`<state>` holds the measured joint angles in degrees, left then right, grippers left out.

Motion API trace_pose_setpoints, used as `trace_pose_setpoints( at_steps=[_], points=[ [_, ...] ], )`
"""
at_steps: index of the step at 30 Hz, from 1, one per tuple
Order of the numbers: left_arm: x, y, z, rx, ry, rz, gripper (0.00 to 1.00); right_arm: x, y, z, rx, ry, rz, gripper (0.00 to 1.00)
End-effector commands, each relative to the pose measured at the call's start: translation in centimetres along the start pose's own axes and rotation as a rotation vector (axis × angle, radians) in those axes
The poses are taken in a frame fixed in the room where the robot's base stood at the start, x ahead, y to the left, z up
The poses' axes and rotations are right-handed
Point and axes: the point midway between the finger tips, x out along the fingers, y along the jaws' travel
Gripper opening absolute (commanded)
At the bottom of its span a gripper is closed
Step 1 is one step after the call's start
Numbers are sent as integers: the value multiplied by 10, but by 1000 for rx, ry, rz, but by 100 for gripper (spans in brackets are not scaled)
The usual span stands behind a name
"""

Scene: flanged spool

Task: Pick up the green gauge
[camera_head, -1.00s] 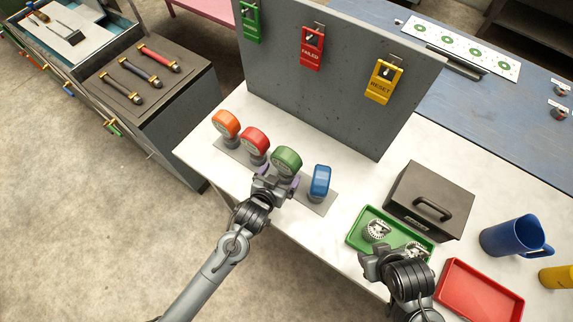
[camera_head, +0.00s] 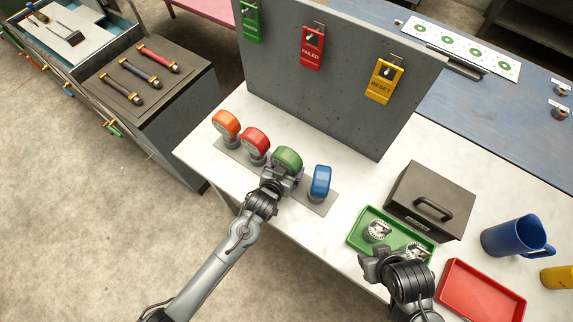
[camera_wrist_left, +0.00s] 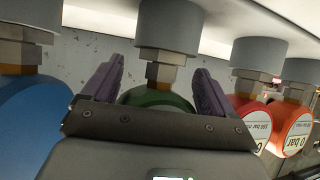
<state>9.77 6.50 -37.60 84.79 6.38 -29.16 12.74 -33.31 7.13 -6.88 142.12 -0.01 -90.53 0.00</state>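The green gauge (camera_head: 287,158) stands in a row on a grey plate (camera_head: 315,207), between the red gauge (camera_head: 255,141) and the blue gauge (camera_head: 321,181). The orange gauge (camera_head: 226,123) is at the row's left end. My left gripper (camera_head: 284,171) is at the green gauge's front. In the left wrist view the green gauge (camera_wrist_left: 155,98) sits between the two purple fingers of my left gripper (camera_wrist_left: 156,85), which are apart with gaps beside its stem. My right gripper (camera_head: 375,262) is by the green tray; its fingers are not clear.
The green tray (camera_head: 352,240) holds round metal parts. A dark box (camera_head: 430,200), a red tray (camera_head: 480,293) and a blue jug (camera_head: 515,236) stand to the right. A grey panel (camera_head: 335,80) with hanging tags stands behind the gauges.

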Motion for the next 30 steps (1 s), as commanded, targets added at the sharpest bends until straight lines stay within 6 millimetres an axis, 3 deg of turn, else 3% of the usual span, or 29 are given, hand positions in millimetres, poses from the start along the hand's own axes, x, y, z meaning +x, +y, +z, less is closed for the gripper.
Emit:
trace_pose_setpoints(
  at_steps=[1, 12, 23, 30],
  points=[
    [0, 0, 0, 0, 0, 0, 79, 0, 0, 0, -2, 0, 1, 43],
    [0, 0, 0, 0, 0, -1, 25, 0, 0, 0, -1, 0, 1, 43],
    [-2, 0, -4, 0, 5, 0, 25, 0, -2, -1, 7, 1, -5, 43],
    [-14, 0, -28, 0, 7, 1, 25, -3, -2, -2, 8, 2, -6, 43]
  ],
)
